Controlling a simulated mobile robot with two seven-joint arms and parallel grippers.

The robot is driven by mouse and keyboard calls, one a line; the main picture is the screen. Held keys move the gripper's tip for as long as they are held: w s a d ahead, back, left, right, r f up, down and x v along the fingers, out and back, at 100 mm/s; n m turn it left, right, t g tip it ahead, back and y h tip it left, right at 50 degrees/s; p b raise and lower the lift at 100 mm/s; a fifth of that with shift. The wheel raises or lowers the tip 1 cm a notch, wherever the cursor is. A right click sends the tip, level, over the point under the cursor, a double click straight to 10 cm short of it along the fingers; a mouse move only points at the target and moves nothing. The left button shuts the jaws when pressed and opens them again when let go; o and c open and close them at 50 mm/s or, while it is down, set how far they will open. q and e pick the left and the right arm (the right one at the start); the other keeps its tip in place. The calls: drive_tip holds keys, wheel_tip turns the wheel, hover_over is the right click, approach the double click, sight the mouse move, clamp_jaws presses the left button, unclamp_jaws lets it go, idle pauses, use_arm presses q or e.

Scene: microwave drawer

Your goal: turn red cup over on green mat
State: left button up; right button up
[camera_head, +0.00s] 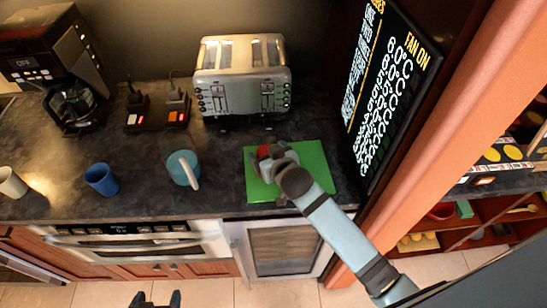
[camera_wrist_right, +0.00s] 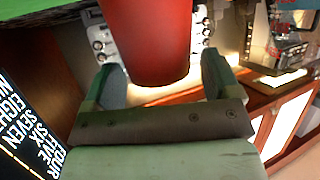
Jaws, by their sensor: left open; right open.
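The red cup (camera_head: 264,151) is at the green mat (camera_head: 313,165), mostly hidden in the head view by my right gripper (camera_head: 270,155). In the right wrist view the red cup (camera_wrist_right: 150,40) fills the space between the fingers of my right gripper (camera_wrist_right: 160,82), which are open around it. A gap shows beside the cup, and I cannot tell whether either finger touches it. Whether the cup stands mouth up or mouth down is hidden. My left gripper (camera_head: 155,299) is open and empty at the bottom edge of the head view, away from the counter.
A toaster (camera_head: 241,75) stands behind the mat. A teal cup-like container (camera_head: 183,168), a blue cup (camera_head: 101,179) and a white cup (camera_head: 11,182) stand to the left. A dark display panel (camera_head: 385,90) rises to the right.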

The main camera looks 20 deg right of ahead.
drive_tip(key=b+v, duration=0.2)
drive_tip(key=v, duration=1)
drive_tip(key=s+f+g, duration=0.1)
drive_tip(key=s+f, duration=0.5)
drive_tip(key=f, duration=0.3)
drive_tip(key=s+d+f+n+g+y, duration=0.1)
drive_tip(key=s+f, duration=0.5)
drive_tip(key=f, duration=0.3)
drive_tip(key=shift+s+d+n+y+p, duration=0.3)
drive_tip(key=shift+s+d+p, duration=0.05)
drive_tip(key=shift+s, duration=0.05)
